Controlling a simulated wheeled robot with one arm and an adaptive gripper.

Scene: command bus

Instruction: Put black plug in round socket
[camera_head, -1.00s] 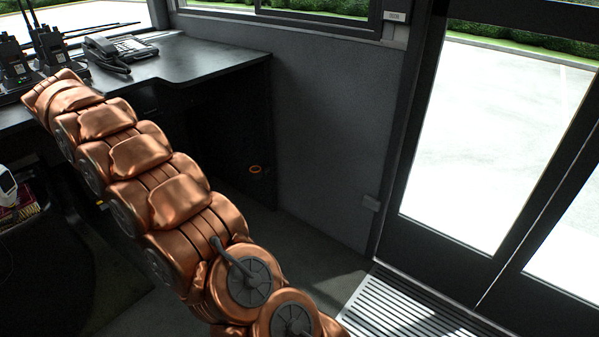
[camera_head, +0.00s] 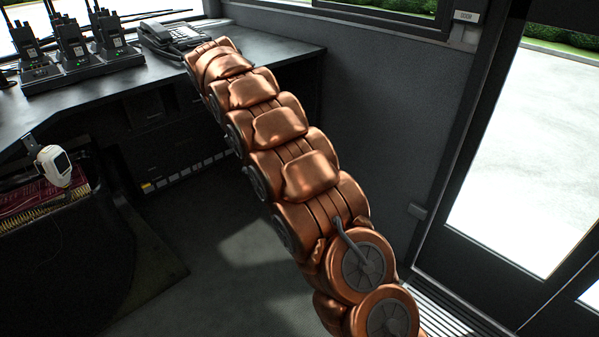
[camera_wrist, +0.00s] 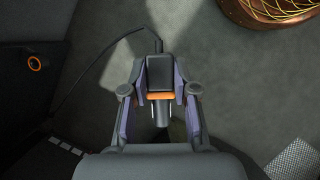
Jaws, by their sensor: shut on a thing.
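The black plug (camera_wrist: 160,72) is a dark block with an orange band and a cable trailing off to the left. My gripper (camera_wrist: 160,82) is shut on it, one finger on each side, in the wrist view. An orange-rimmed round socket (camera_wrist: 35,63) shows on the dark surface at the left of the wrist view. The plug is apart from it, to its right. In the head view the gripper, plug and socket do not show; my copper arm reaches across the middle.
A black desk (camera_head: 110,80) bears several radios (camera_head: 75,40) and a phone (camera_head: 172,36). A white handheld device (camera_head: 55,165) hangs at the left. Grey floor (camera_head: 215,270) lies open below the desk. A glass door (camera_head: 520,160) is at the right.

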